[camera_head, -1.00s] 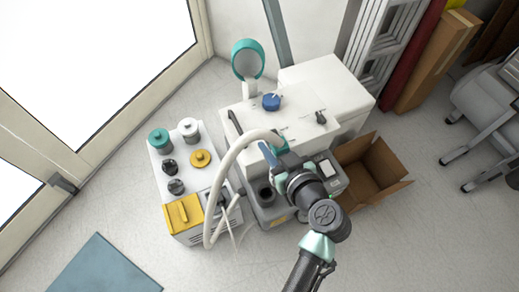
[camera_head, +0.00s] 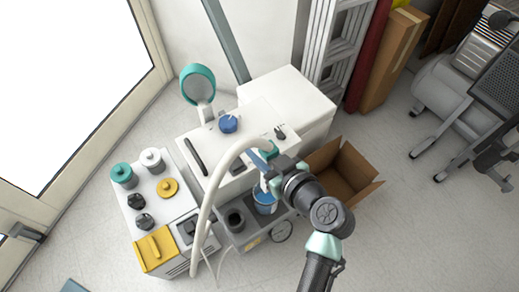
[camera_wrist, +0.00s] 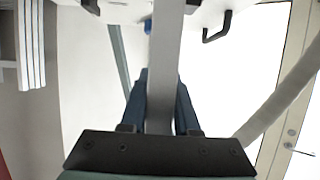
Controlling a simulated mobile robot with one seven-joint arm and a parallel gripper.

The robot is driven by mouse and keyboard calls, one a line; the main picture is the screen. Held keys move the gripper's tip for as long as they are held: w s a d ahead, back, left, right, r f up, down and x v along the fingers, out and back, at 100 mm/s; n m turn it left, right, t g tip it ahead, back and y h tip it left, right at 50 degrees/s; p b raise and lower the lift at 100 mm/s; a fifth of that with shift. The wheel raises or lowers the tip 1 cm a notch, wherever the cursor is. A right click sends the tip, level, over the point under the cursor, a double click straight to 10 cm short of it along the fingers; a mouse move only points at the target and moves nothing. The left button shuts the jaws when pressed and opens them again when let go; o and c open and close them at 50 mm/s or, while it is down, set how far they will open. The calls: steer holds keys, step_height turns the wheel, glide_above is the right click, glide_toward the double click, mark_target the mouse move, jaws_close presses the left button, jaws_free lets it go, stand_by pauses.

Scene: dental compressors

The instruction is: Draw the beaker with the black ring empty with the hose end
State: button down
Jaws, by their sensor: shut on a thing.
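My gripper (camera_head: 262,161) is shut on the pale hose (camera_head: 211,185), above the front of the white unit. The hose arches from the left into the blue fingers; in the wrist view the hose (camera_wrist: 163,70) runs between both fingers. A beaker with blue in it (camera_head: 265,204) stands on the grey front shelf just below my gripper, partly hidden by the arm. A dark round cup (camera_head: 234,220) stands left of it. I cannot tell which has a black ring. The hose end is close to the blue beaker; whether it is inside is unclear.
The white unit (camera_head: 235,150) has a blue knob and a teal round-headed part behind. An open cardboard box (camera_head: 345,175) is at right. The floor in front is clear.

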step_height(320, 180, down, 11)
steer(key=b, duration=0.9)
steer(key=shift+f+b, duration=0.4)
steer(key=shift+b, duration=0.25)
steer(key=shift+r, duration=0.1)
stand_by(2.4)
step_height(320, 180, up, 12)
steer(key=p, duration=0.9)
steer(key=shift+r+p, duration=0.2)
steer(key=shift+p, duration=0.15)
